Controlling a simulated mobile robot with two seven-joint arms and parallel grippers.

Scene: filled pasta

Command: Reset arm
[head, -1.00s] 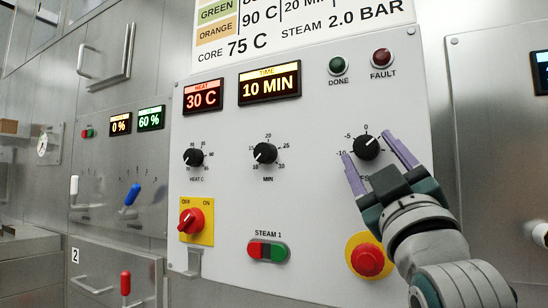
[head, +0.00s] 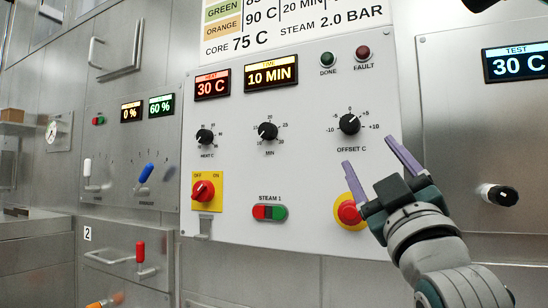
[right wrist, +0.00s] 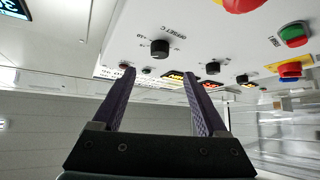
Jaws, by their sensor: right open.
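My right gripper (head: 372,158) is open and empty in front of the lower right of the white control panel (head: 300,185). Its two purple fingers are spread apart. They stand below and right of the black OFFSET C knob (head: 349,124) and clear of it. In the right wrist view nothing is between the fingers (right wrist: 160,85), and the knob (right wrist: 160,49) is beyond them. The red stop button on its yellow base (head: 349,212) is just left of the gripper, partly hidden by it. My left gripper is not in view.
The panel has a HEAT knob (head: 204,136), a MIN knob (head: 268,131), a red-and-yellow OFF/ON switch (head: 203,190) and a red-green STEAM 1 button (head: 269,212). Displays read 30 C (head: 213,84) and 10 MIN (head: 271,73). A black knob (head: 502,195) juts out at the right.

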